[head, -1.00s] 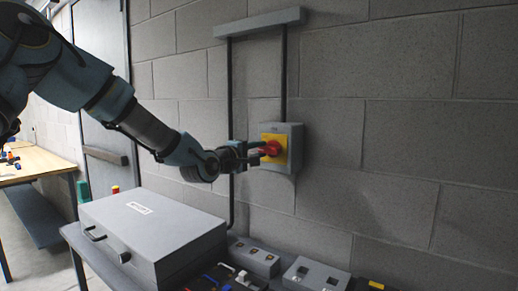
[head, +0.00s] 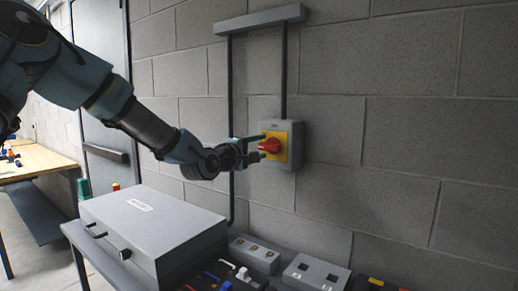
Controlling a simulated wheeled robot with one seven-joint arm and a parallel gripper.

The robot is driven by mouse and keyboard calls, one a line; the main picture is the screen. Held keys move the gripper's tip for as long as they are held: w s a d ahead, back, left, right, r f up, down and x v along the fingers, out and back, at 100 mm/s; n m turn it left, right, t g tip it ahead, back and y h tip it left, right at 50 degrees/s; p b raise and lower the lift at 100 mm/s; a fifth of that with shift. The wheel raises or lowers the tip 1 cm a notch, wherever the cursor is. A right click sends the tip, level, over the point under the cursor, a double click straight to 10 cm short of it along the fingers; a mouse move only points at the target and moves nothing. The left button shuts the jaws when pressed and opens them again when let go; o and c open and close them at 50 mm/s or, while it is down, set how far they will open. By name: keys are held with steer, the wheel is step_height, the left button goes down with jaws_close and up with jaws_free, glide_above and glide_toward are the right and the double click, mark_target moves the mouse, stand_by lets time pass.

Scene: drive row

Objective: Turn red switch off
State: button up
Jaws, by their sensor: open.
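The red switch (head: 270,146) is a rotary knob on a yellow plate (head: 282,153), set in a grey box (head: 297,148) on the block wall. My gripper (head: 258,148) is open just left of the knob, its fingers pointing right at it. One finger lies above the other, at the left edge of the yellow plate. I cannot tell whether the fingertips touch the knob or the plate.
A grey case (head: 150,228) stands on the bench below my arm. Small grey switch boxes (head: 315,273) and coloured items lie along the bench. A wooden table (head: 35,163) is at far left. The wall right of the switch is clear.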

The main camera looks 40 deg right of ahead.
steer(key=b+v, duration=0.3)
steer(key=v, duration=0.8)
stand_by(0.4)
steer(key=w+a+f+m+t+y, duration=0.1)
steer(key=w+a+f+y, duration=0.45)
steer(key=a+f, duration=0.5)
steer(key=w+a+f+m+t+y, duration=0.15)
steer(key=w+a+f+y, duration=0.4)
steer(key=a, duration=0.75)
steer(key=s+a+f+g+y, duration=0.1)
steer(key=s+a+f+y, duration=0.1)
steer(key=s+a, duration=0.2)
steer(key=s+a+f+m+g+y, duration=0.1)
steer(key=s+a, duration=0.3)
steer(key=a, duration=0.7)
steer(key=s+a+f+m+g+y, duration=0.1)
steer(key=s+a+f+g+y, duration=0.2)
steer(key=s+a, duration=0.2)
steer(key=a, duration=0.3)
steer(key=shift+f, duration=0.35)
